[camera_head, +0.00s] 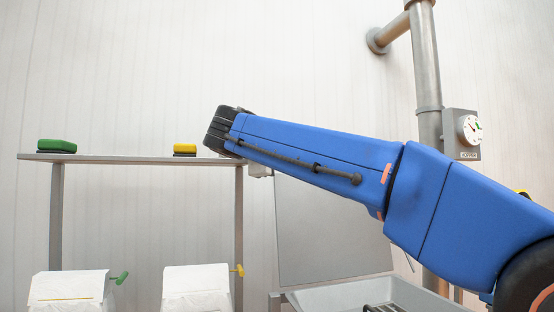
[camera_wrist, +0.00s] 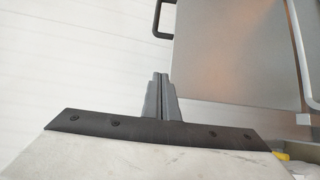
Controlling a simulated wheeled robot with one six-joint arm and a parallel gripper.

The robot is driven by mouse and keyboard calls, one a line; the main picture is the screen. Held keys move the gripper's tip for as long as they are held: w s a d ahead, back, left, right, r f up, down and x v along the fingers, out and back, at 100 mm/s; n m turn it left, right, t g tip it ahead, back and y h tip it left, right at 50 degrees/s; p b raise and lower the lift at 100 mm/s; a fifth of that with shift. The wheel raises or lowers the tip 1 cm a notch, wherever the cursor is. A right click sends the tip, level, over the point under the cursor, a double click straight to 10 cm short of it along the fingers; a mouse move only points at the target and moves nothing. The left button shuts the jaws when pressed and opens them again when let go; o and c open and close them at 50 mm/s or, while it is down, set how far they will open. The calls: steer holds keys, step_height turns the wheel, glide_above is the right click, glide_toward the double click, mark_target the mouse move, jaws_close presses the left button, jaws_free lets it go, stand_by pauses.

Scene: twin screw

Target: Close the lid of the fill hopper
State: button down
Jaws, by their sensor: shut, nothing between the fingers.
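The fill hopper's lid (camera_head: 325,230) is a flat grey panel standing open and upright behind the hopper (camera_head: 340,293), which shows at the bottom of the head view. My blue arm covers the lid's upper part there. In the head view my arm hides the gripper's fingers.
A shelf (camera_head: 120,159) at left carries a green block (camera_head: 57,146) and a yellow block (camera_head: 185,149). Two white sacks (camera_head: 68,288) stand below it. A steel pipe (camera_head: 427,70) with a dial box (camera_head: 461,135) rises at right.

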steer(key=shift+w+d+f, duration=0.25)
steer(key=shift+w+d, duration=1.15)
steer(key=shift+w, duration=0.4)
steer(key=shift+w+d+f, duration=0.25)
steer(key=shift+w+d, duration=1.2)
steer(key=shift+w, duration=0.3)
steer(key=shift+w+d+f, duration=0.25)
steer(key=shift+w+d, duration=1.15)
steer(key=shift+w, duration=0.4)
steer(key=shift+s, duration=0.1)
